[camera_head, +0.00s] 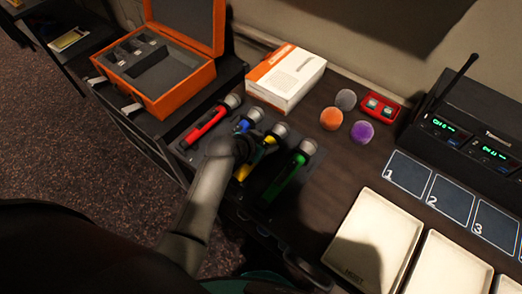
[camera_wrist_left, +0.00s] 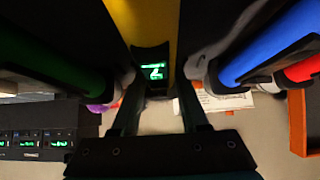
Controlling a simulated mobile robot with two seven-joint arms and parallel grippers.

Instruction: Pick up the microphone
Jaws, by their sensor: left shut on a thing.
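My left gripper (camera_wrist_left: 157,100) is shut on the yellow microphone, whose yellow body (camera_wrist_left: 145,20) and small lit display (camera_wrist_left: 154,71) show between the fingers in the left wrist view. The blue microphone (camera_wrist_left: 265,45) and green microphone (camera_wrist_left: 45,60) lie on either side, close to the fingers. In the head view my left arm hides part of the blue and yellow microphones. My right gripper is not in view.
An open orange case (camera_head: 165,96) stands at the back left, beside a white and orange box (camera_head: 286,78). Foam balls, including an orange one (camera_head: 332,119), lie near a red item (camera_head: 379,108). A receiver (camera_head: 470,130), numbered squares (camera_head: 409,177) and pale trays (camera_head: 375,240) are at right.

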